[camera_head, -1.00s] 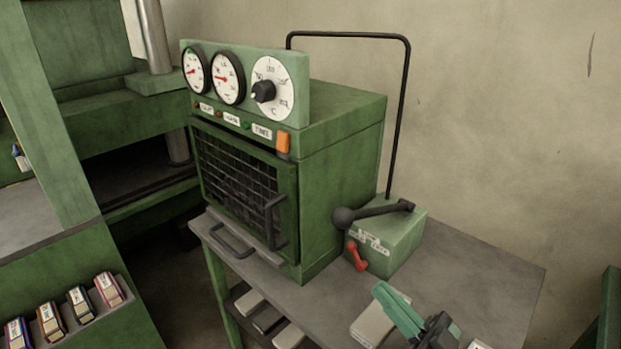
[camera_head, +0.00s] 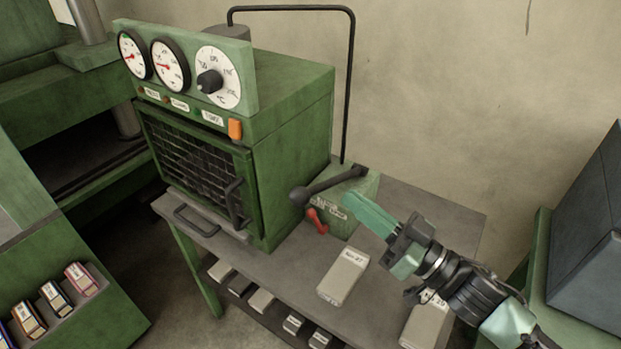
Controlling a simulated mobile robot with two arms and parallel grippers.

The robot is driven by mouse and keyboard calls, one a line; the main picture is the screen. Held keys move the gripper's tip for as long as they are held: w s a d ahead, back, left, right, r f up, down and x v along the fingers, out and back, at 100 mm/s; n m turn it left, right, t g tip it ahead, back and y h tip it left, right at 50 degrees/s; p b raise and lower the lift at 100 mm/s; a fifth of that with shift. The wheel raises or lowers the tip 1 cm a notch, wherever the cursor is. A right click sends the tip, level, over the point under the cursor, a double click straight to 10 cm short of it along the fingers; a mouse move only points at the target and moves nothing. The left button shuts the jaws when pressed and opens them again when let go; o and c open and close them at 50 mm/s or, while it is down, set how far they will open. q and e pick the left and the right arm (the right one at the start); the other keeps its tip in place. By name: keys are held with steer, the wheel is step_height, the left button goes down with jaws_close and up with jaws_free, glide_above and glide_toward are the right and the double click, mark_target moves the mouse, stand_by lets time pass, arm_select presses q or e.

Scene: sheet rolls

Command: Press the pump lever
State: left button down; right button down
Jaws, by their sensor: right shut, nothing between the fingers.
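The pump is a small green box (camera_head: 345,222) on the grey table, beside the green oven. Its black lever (camera_head: 330,184) has a ball knob at its left end and lies nearly level across the top of the box. A small red handle (camera_head: 317,221) sits on the box's front. My right gripper (camera_head: 353,203) comes in from the lower right. Its fingers are shut and empty, and overlap the box in the picture, just below and right of the lever. I cannot tell whether they touch the box. My left gripper is not in view.
The oven (camera_head: 295,130) with gauges and a dial stands left of the pump. A pale labelled block (camera_head: 343,275) lies on the table (camera_head: 290,290), and another (camera_head: 424,322) is under my arm. A black pipe (camera_head: 352,90) rises behind the pump. A dark box stands at right.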

steer(key=p+x, duration=0.4)
steer(key=x, duration=0.6)
steer(key=f, duration=0.4)
steer(key=shift+s+a, duration=0.15)
steer(key=shift+s, duration=0.2)
